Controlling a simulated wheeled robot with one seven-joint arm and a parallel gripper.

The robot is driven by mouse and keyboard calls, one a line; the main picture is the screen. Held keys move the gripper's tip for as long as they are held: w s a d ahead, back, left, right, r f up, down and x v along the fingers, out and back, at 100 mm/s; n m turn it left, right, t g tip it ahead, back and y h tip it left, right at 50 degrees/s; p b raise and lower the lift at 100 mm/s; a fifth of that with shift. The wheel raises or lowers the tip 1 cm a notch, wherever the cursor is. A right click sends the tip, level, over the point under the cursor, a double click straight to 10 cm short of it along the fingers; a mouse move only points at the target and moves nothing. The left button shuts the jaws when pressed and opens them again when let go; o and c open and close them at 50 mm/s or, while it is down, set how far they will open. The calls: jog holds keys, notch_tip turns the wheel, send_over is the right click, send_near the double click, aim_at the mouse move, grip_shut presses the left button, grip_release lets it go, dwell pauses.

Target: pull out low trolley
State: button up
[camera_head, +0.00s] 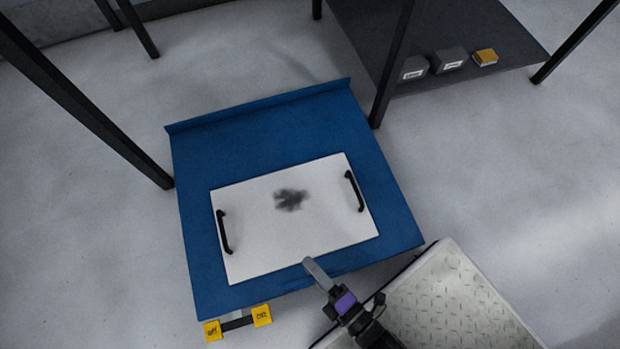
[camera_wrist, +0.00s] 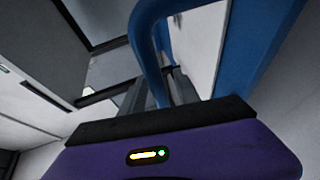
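The low trolley (camera_head: 260,136) is a blue flat platform with a raised lip along its far side, standing low on the floor. A white board (camera_head: 255,240) with two black handles and a dark smudge lies on it. My gripper (camera_head: 308,266) is at the trolley's near edge. In the wrist view, a curved blue bar (camera_wrist: 145,40), the trolley's handle, runs down between the grey fingers of my gripper (camera_wrist: 165,92). The fingers sit close on both sides of it and look shut on it. The exact contact is partly hidden by the purple gripper body.
Dark table legs (camera_head: 85,110) stand left of and behind the trolley. A dark shelf (camera_head: 460,25) at the back right holds two grey boxes and a yellow one (camera_head: 486,57). Yellow blocks (camera_head: 262,315) show at the trolley's near left corner.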

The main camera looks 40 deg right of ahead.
jog(key=s+r+p, duration=0.1)
jog(key=s, duration=0.5)
jog(key=shift+s+d, duration=0.2)
jog(key=shift+d, duration=0.05)
jog(key=shift+r, duration=0.1)
